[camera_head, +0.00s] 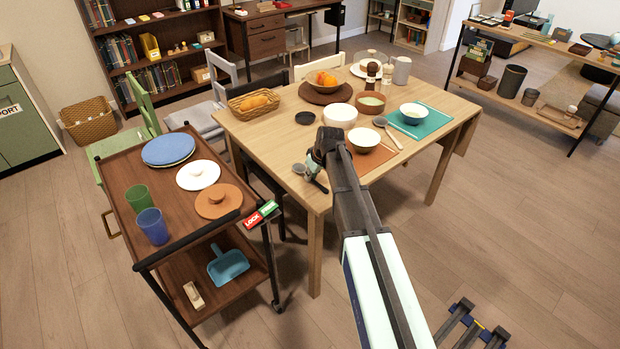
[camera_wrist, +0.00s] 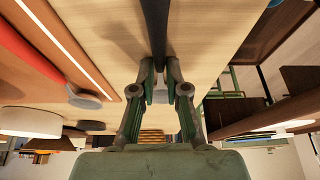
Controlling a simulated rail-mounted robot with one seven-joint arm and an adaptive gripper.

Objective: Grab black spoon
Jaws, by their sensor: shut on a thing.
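My gripper (camera_head: 311,168) is at the near left edge of the wooden dining table (camera_head: 260,125), reaching over from the front. In the wrist view my gripper (camera_wrist: 160,68) has its two fingers closed on a long black handle, the black spoon (camera_wrist: 154,25). The handle runs from between the fingertips to the top edge of that view, over the light wood of the tabletop. The spoon's far end is out of that view.
A white bowl (camera_head: 364,136) on an orange placemat, a grey spoon (camera_head: 380,121), a large white bowl (camera_head: 340,112) and a black disc (camera_head: 305,118) are close by. A bread basket (camera_head: 238,104) stands further back.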

